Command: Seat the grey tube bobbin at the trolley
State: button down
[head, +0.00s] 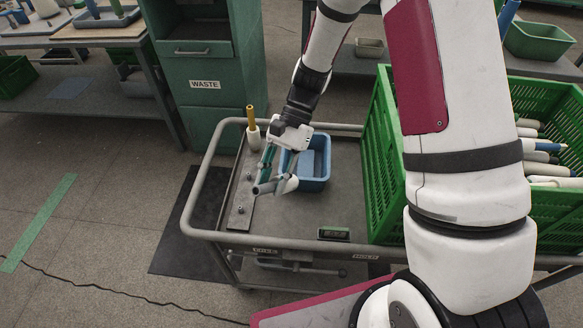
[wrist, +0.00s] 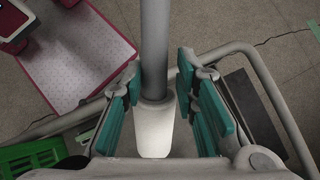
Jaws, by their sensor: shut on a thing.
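The grey tube bobbin is a grey tube (wrist: 154,60) with a white wound part (wrist: 156,128). In the wrist view it lies between the teal pads of my gripper (wrist: 159,85), which is shut on it. In the head view my gripper (head: 268,172) is over the left part of the trolley (head: 335,205), and the bobbin (head: 264,188) is held tilted close to level, its open tube end to the left. Below and left of it is a grey strip plate (head: 240,209) with small pegs. A yellow tube bobbin (head: 251,120) stands upright at the plate's far end.
A blue tray (head: 318,180) sits right of my gripper on the trolley. A green crate (head: 380,155) of bobbins fills the trolley's right side. A raised rail (head: 210,236) edges the trolley. A green waste cabinet (head: 208,90) stands behind.

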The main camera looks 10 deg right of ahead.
jog(key=w+a+f+m+t+y+b, duration=0.6)
jog(key=y+b, duration=0.5)
jog(key=b, duration=0.5)
jog(key=w+a+f+m, duration=0.1)
jog(key=w+a+m, duration=0.1)
jog(key=w+m, duration=0.1)
jog(key=shift+w+t+y, duration=0.3)
jog(key=shift+y, duration=0.1)
jog(key=shift+w, duration=0.1)
dwell(0.4)
jog(key=shift+f+b, duration=1.35)
jog(key=shift+f, duration=1.45)
dwell(0.7)
jog(key=c, duration=1.2)
grip_release()
jog(key=shift+d, duration=0.1)
